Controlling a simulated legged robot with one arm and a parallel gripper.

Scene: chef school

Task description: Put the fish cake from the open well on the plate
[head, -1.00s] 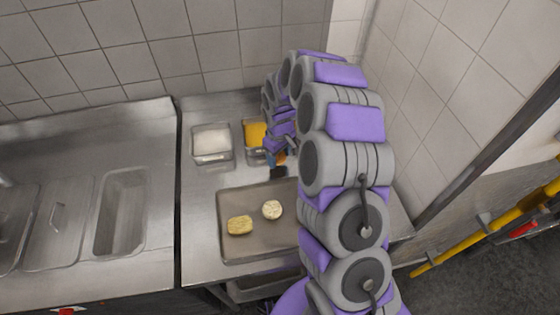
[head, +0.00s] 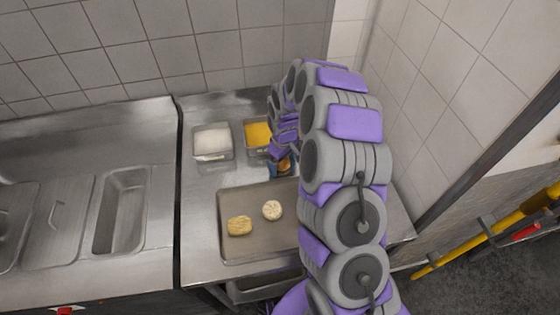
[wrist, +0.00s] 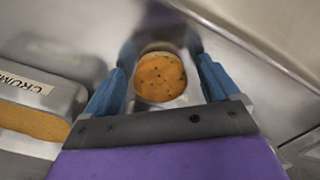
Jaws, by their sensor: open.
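A round orange cake with dark specks, which looks like the fish cake (wrist: 160,77), shows in the wrist view between the two blue fingers of my gripper (wrist: 160,58). The fingers are open, one on each side of it. I cannot tell whether they touch it. Bare metal surrounds the cake. In the head view, my gripper (head: 280,168) is just behind the metal tray, in front of the yellow-orange container, partly hidden by my arm. An open rectangular well (head: 121,212) in the left counter looks empty. I see no plate.
The metal tray (head: 258,251) holds a yellowish cake (head: 239,226) and a paler round cake (head: 272,210). Behind it stand a container of white powder (head: 212,142) and one of yellow-orange crumbs (head: 257,134); a crumb label (wrist: 25,84) shows in the wrist view. Tiled walls bound the back and right.

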